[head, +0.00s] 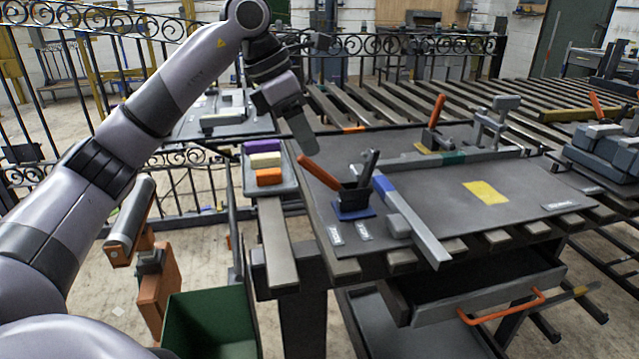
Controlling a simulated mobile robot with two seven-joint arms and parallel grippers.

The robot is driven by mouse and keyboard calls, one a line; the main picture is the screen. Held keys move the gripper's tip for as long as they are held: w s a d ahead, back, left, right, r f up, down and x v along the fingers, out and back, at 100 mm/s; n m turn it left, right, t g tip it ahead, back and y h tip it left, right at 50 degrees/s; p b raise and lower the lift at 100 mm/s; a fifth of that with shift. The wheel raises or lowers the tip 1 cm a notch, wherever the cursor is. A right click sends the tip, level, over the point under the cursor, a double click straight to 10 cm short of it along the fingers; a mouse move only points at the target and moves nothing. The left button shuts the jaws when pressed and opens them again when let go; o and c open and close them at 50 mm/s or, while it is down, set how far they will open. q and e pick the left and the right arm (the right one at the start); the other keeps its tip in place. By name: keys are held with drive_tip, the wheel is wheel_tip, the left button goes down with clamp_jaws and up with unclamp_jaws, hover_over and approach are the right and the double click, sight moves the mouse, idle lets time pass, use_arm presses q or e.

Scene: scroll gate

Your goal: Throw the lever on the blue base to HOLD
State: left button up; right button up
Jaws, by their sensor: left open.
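The lever on the blue base (353,211) stands near the left edge of the grey work plate. Its orange handle (319,172) leans up and to the left from a dark block, and a dark upright piece stands to the right of the handle. Two small pale labels (335,234) lie on the plate in front of the base, too small to read. My left gripper (301,140) comes down from above, open and empty, with its fingertips just above the tip of the orange handle. I see a gap between them but cannot judge its depth. My right gripper is out of view.
A second orange-handled lever (436,112) stands farther back on a yellow base. A grey bar with a blue band (412,221) lies right of the blue base. Purple, cream and orange blocks (268,176) sit left of the plate. The plate around a yellow patch (485,192) is clear.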

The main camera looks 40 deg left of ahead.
sight(311, 160)
use_arm(q)
drive_tip(key=shift+w+a+f+b, duration=0.1)
drive_tip(key=shift+a+f+b, duration=0.25)
drive_tip(key=shift+f, duration=0.1)
drive_tip(key=shift+a+f, duration=0.1)
drive_tip(key=shift+f, duration=0.15)
drive_tip(key=b+x, duration=0.1)
drive_tip(key=x, duration=0.5)
drive_tip(key=shift+w+f, duration=0.15)
drive_tip(key=shift+f, duration=0.2)
clamp_jaws()
